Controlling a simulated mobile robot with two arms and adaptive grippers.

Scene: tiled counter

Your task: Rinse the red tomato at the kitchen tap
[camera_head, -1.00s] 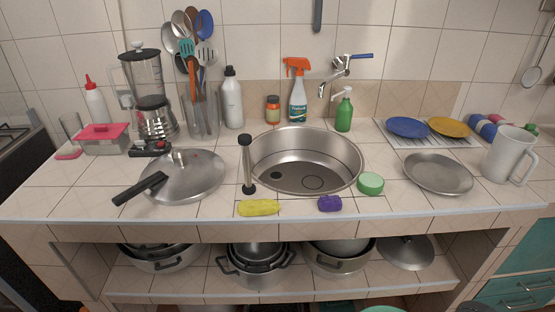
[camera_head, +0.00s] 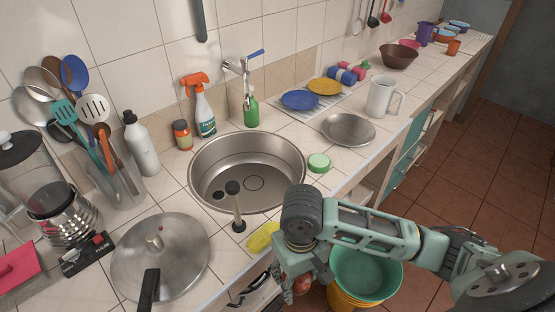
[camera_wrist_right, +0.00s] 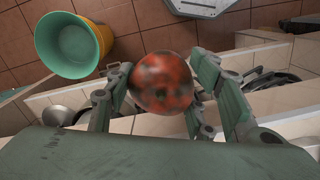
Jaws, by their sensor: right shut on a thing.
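The red tomato (camera_wrist_right: 162,82) sits between the fingers of my right gripper (camera_wrist_right: 160,95) in the right wrist view, and its surface has dark blotches. In the head view the tomato (camera_head: 302,285) shows only in part below my right gripper (camera_head: 298,272), which is shut on it in front of the counter's edge. The kitchen tap (camera_head: 240,72), with a blue lever, is on the wall behind the round steel sink (camera_head: 218,162). My left gripper does not show.
A green bucket (camera_head: 366,273) stands below the counter.

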